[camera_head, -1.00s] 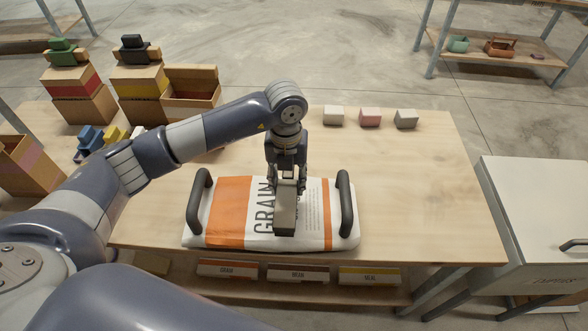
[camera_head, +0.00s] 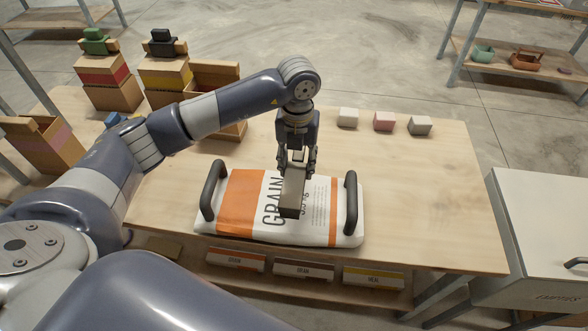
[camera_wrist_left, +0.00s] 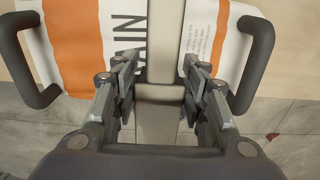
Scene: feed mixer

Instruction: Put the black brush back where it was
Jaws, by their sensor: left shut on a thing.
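My left gripper (camera_head: 297,168) is shut on a long grey-brown block (camera_head: 291,197), which hangs over the white and orange grain bag (camera_head: 238,205). In the left wrist view the block (camera_wrist_left: 160,110) runs between the two fingers (camera_wrist_left: 158,88). I cannot tell whether this block is the black brush; no bristles show. A black stepped object (camera_head: 162,42) sits on a box with a yellow band at the back left. My right gripper is out of view.
The bag lies on a wooden table (camera_head: 430,200) between two dark handles (camera_head: 212,190) (camera_head: 351,203). Cardboard boxes (camera_head: 110,90) crowd the left. The table's right part is clear.

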